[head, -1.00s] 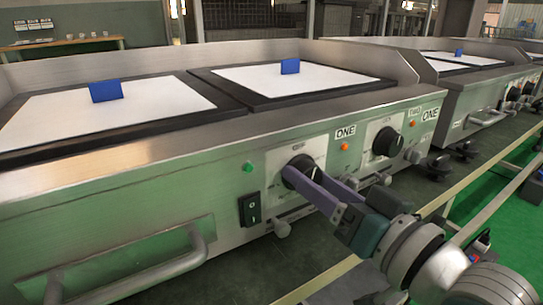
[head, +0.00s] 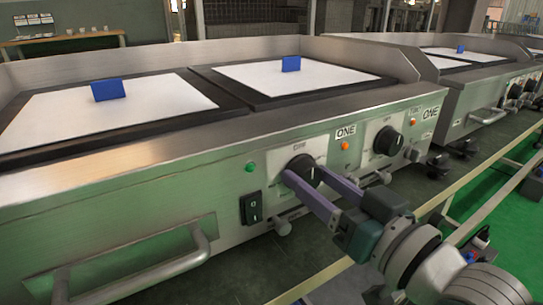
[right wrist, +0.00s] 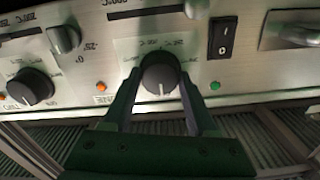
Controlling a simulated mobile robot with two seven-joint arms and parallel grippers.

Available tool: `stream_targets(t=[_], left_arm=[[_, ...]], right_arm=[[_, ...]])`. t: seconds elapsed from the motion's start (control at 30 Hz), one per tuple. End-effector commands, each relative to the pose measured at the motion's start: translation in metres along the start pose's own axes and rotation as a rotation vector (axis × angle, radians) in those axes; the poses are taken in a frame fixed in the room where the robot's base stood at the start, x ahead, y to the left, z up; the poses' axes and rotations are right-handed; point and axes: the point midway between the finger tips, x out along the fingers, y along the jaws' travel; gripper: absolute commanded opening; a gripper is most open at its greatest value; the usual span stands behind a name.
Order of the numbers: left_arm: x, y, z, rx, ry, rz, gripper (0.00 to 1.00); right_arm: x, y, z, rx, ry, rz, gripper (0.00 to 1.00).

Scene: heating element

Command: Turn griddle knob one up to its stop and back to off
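Griddle knob one (head: 302,166) is a black round knob on the front panel, beside the label ONE (head: 345,131). It also shows in the right wrist view (right wrist: 161,72), its white pointer line towards the bottom of that picture. My right gripper (head: 304,176) has its two long fingers at the knob, one on each side. In the right wrist view the fingers (right wrist: 160,84) stand spread with the knob between them and look slightly clear of it; contact is hard to tell. My left gripper is not in view.
Knob two (head: 388,141) is to the right on the same panel. A black rocker switch (head: 251,208) and a green lamp (head: 251,167) are to the left. A bar handle (head: 135,275) sticks out at lower left. Blue blocks (head: 108,90) stand on the white plates above.

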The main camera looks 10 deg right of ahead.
Motion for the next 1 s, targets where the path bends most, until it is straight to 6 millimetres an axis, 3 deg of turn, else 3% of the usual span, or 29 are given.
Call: stream_targets(t=[0.03, 0.23, 0.57, 1.0], left_arm=[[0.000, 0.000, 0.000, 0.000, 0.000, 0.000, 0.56], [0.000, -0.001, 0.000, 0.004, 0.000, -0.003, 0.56], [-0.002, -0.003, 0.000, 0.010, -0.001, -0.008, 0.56], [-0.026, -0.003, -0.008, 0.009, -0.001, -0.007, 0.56]], right_arm=[[0.000, 0.000, 0.001, 0.000, -0.002, 0.000, 0.64], [0.000, 0.000, 0.000, 0.001, -0.001, 0.000, 0.87], [-0.005, 0.000, 0.000, 0.002, -0.002, 0.001, 0.88], [-0.083, 0.000, -0.001, 0.001, -0.004, 0.001, 0.88]])
